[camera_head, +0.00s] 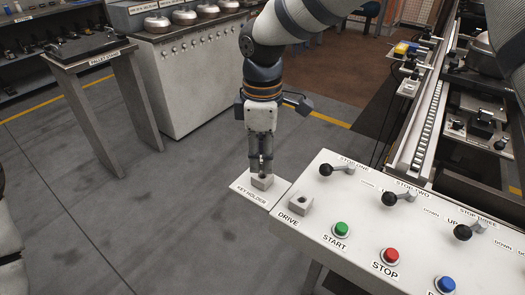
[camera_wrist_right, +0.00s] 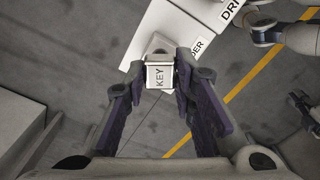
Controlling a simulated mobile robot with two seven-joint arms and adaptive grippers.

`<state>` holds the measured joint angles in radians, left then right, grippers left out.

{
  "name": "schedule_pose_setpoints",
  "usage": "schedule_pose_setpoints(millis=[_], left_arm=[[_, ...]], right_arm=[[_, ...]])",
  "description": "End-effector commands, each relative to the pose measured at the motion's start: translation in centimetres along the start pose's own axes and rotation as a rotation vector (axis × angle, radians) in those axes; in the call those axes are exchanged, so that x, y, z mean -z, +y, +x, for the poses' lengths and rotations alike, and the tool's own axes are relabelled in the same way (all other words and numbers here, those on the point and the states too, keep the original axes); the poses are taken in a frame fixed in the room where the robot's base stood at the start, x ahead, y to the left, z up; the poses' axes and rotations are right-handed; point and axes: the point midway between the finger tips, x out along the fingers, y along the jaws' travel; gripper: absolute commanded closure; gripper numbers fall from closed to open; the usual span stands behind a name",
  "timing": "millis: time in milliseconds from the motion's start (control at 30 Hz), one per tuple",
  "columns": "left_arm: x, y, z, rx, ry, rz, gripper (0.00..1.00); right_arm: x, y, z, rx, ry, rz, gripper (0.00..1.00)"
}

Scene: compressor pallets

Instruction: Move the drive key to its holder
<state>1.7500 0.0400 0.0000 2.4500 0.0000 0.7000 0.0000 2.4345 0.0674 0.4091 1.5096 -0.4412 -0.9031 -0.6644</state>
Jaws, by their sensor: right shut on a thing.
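My right gripper (camera_head: 261,163) points down over the key holder (camera_head: 262,183), a small grey block on a white plate labelled KEY HOLDER. In the wrist view its fingers (camera_wrist_right: 158,82) are shut on the drive key (camera_wrist_right: 160,75), a pale block marked KEY. The holder block (camera_wrist_right: 158,43) shows just beyond the key. The key's lower end is hidden, so I cannot tell whether it sits in the holder. The drive socket (camera_head: 300,204), a grey block with a dark hole, stands empty beside the DRIVE label.
The white control panel (camera_head: 345,215) right of the holder carries black-knobbed levers and a green START button (camera_head: 341,230), a red STOP button (camera_head: 390,256) and a blue button (camera_head: 446,285). A conveyor (camera_head: 425,120) runs behind it. The floor left of the holder is clear.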

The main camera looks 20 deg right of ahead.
Motion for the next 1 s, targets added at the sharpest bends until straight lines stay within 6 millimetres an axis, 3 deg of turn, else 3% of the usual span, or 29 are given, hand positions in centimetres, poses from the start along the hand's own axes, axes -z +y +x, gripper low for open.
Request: schedule_pose_setpoints(millis=[1000], left_arm=[[-0.2, 0.0, 0.3, 0.000, -0.010, 0.000, 1.00]], right_arm=[[0.0, 0.0, 2.6, 0.001, -0.001, 0.000, 1.00]])
